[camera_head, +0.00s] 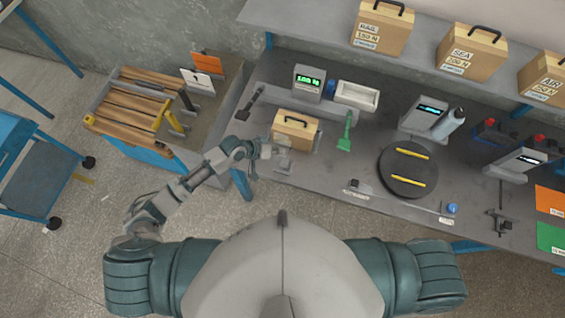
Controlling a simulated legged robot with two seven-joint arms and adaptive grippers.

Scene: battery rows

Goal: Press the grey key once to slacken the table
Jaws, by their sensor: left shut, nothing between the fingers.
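A round dark turntable (390,182) with two yellow strips across its top lies flat on the workbench. A small dark-and-light piece (356,187) sits at its front left, and a blue knob (452,208) sits at its front right; I cannot tell whether either is the grey key. My left gripper (282,160) is shut and empty over the bench's left front, just in front of a wooden box with a black handle (295,131). It is well left of the turntable. My right gripper is out of view; only my right upper arm shows.
A green brush-like tool (346,134) stands between the box and the turntable. Behind are a meter with a green display (307,83), a white tray (357,95) and another display unit (424,117). Labelled wooden boxes line the shelf (330,35).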

